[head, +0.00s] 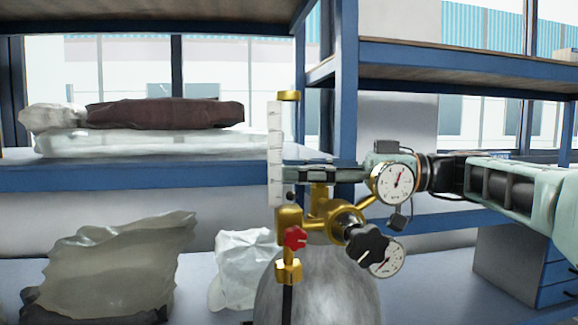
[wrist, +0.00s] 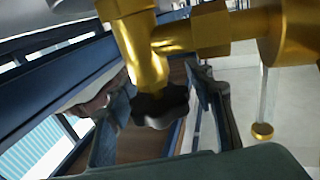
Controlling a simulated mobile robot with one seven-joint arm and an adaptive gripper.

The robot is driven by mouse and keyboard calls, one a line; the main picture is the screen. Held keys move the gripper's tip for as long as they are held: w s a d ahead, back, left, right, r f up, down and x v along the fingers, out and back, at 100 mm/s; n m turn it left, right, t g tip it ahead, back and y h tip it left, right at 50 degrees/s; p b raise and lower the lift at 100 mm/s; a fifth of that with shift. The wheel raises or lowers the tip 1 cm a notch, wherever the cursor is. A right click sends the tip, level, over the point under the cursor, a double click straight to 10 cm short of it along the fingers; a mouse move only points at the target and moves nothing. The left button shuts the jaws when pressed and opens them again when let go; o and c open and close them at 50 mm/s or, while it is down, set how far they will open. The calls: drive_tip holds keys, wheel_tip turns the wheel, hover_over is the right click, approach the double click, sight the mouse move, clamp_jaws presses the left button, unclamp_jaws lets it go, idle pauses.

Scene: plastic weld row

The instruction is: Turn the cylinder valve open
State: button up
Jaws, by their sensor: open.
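A grey gas cylinder (head: 318,292) stands in front of the shelves, with a brass valve and regulator (head: 318,205) on top. In the wrist view a dark lobed handwheel (wrist: 160,108) sits at the end of a brass stem (wrist: 143,55). My gripper (head: 312,173) reaches in from the right at the top of the brass stem, behind the upper gauge and the flow tube. In the wrist view my gripper (wrist: 160,88) is open, with one finger on each side of the handwheel. I cannot tell whether either finger touches it.
Close by are two round gauges (head: 396,184), a black regulator knob (head: 367,246), a red knob (head: 294,238) and an upright flow tube with a white scale (head: 275,155). Blue shelving (head: 150,178) with bagged goods (head: 165,115) stands behind.

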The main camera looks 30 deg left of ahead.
drive_tip(key=shift+x, duration=0.85)
drive_tip(key=shift+c, duration=0.4)
drive_tip(key=c, duration=1.1)
